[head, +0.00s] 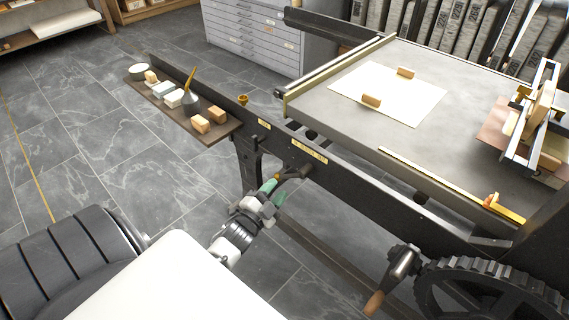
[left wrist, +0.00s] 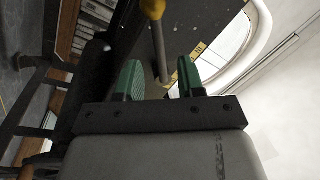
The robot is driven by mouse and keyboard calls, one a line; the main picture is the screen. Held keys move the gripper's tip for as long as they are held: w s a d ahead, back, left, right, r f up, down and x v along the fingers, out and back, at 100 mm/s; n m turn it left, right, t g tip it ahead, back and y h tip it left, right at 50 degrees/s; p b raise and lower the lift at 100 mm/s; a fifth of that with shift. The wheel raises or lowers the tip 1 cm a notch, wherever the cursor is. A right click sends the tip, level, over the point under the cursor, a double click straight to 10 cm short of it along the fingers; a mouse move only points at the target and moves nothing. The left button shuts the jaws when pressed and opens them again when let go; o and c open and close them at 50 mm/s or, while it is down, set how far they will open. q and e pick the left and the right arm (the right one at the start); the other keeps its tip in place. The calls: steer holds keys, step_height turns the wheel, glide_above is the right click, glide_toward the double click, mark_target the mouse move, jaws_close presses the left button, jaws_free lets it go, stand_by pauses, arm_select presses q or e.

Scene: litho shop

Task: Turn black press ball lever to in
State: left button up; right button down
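The black press (head: 345,175) runs diagonally across the head view, with small brass label plates on its near side rail. A dark lever with a rounded end (head: 306,171) sticks out below the longer label (head: 308,151). My left gripper (head: 274,192) is at this lever, its green fingers pointing towards the rail. In the left wrist view, the fingers of my left gripper (left wrist: 160,82) are apart. A grey rod (left wrist: 160,48) with a yellow end at the top reaches down between them; contact cannot be told. The lever's markings are too small to read. My right gripper is not in view.
A side shelf (head: 180,112) with several blocks and small tins joins the press at left. A wooden-handled crank (head: 391,280) and a large gear (head: 490,292) are at lower right. Paper (head: 388,92) lies on the press bed. Tiled floor is clear at left.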

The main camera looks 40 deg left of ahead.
arm_select(q)
steer(key=s, duration=0.4)
steer(key=shift+s+d+f, duration=0.1)
steer(key=shift+s+f, duration=0.25)
steer(key=shift+s, duration=0.05)
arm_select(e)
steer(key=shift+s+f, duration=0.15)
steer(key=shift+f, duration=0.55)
